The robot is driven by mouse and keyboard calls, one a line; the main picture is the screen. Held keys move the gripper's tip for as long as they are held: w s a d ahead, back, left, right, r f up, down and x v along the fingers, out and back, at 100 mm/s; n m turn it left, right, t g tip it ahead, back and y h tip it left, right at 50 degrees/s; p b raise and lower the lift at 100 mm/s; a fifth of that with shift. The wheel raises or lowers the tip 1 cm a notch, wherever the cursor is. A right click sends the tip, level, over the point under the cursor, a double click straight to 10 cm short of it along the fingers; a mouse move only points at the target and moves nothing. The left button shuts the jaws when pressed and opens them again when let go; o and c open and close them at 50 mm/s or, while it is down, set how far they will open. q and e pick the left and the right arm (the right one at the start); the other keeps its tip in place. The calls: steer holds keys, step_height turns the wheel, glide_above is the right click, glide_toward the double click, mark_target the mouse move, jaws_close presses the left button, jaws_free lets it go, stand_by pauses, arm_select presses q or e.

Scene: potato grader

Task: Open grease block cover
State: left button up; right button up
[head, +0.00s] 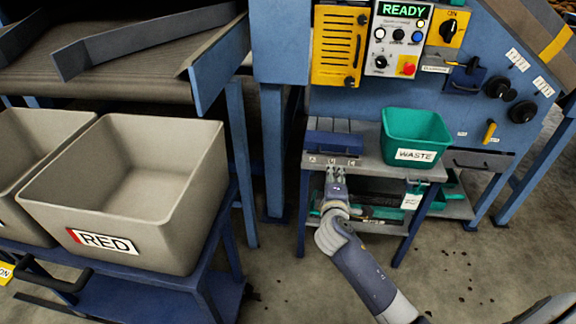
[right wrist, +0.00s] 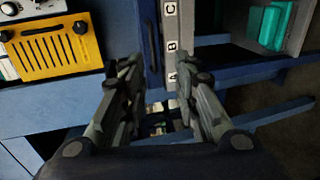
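The grease block, with a pale strip lettered A, B and C (head: 333,161), is at the left end of the small grey bench. A dark blue cover (head: 333,143) lies behind the letters; I cannot tell how far it is open. In the right wrist view the lettered strip (right wrist: 171,45) runs upward, with the dark blue cover (right wrist: 150,40) left of it. My right gripper (head: 336,173) is just in front of the block's front edge. In the right wrist view its fingers (right wrist: 160,80) are apart, with nothing clearly held. My left gripper is not in view.
A green WASTE bin (head: 415,138) stands on the bench, right of the block. Above are a yellow slotted panel (head: 339,46) and a control box reading READY (head: 398,40). A grey RED crate (head: 130,190) stands at left. Open floor lies in front.

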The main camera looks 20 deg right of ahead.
steer(key=b, duration=0.2)
glide_toward(333, 146)
steer(key=shift+w+d+f, duration=1.1)
steer(key=shift+w, duration=0.05)
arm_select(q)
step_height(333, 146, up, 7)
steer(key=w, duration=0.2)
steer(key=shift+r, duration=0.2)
arm_select(e)
steer(key=shift+w+d, duration=0.25)
steer(key=shift+w, duration=0.2)
steer(key=shift+f, duration=0.1)
jaws_close()
